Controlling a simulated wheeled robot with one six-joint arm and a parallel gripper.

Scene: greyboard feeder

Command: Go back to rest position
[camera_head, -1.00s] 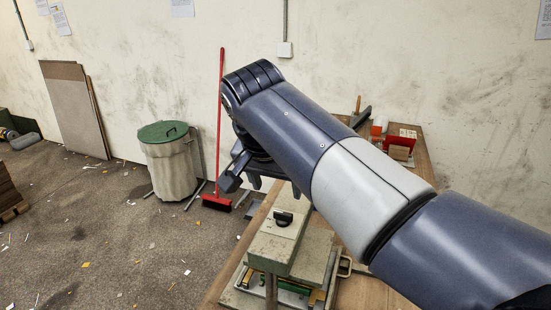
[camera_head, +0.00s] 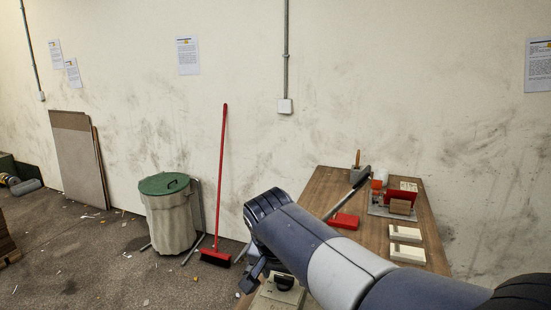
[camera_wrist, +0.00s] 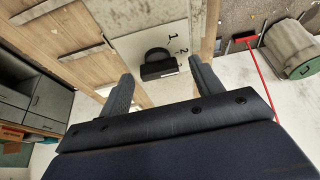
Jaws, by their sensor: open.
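My gripper (camera_wrist: 160,95) shows in the wrist view with its two dark fingers spread apart and nothing between them. Beyond the fingers is a pale panel marked 1 and 2 with a black knob (camera_wrist: 158,66) on it. In the head view my arm reaches from the lower right towards the bench, and its end (camera_head: 258,275) is partly cut off and hidden by the arm itself. The pale machine with its black knob (camera_head: 284,282) shows just below my arm, mostly hidden.
The wooden bench (camera_head: 325,188) carries a red block (camera_head: 344,220), two cream pieces (camera_head: 406,242) and a grey tray (camera_head: 380,210) with red boxes. A green-lidded bin (camera_head: 170,220) and a red broom (camera_head: 220,180) stand left of it by the wall. Scraps litter the open floor.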

